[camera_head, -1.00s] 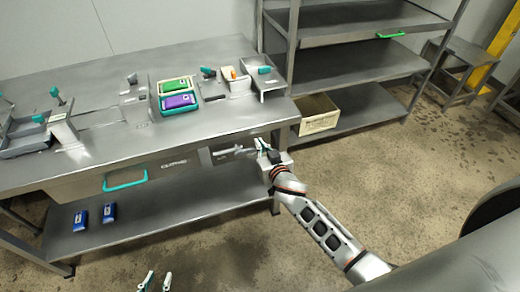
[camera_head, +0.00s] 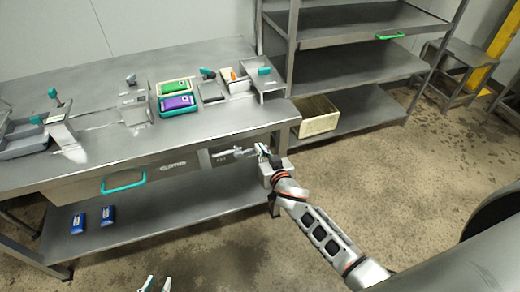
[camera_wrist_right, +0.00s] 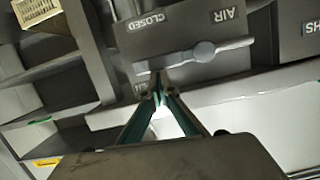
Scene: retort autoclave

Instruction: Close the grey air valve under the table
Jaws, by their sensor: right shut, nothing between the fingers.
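The grey air valve sits on a panel under the table top, with its round hub and bar handle in the right wrist view (camera_wrist_right: 204,50). In the head view it is small (camera_head: 240,152). The panel reads AIR and CLOSED; a further label by the fingers is partly hidden. My right gripper (camera_wrist_right: 160,88) is shut and empty, its tips close to the left end of the handle; I cannot tell if they touch. In the head view it is at the right end of the panel (camera_head: 263,150). My left gripper (camera_head: 157,284) is open and empty at the bottom edge.
The steel table (camera_head: 220,127) carries trays and devices. A shelf rack (camera_head: 350,70) with a cream box (camera_head: 318,117) stands right. The floor in front is clear.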

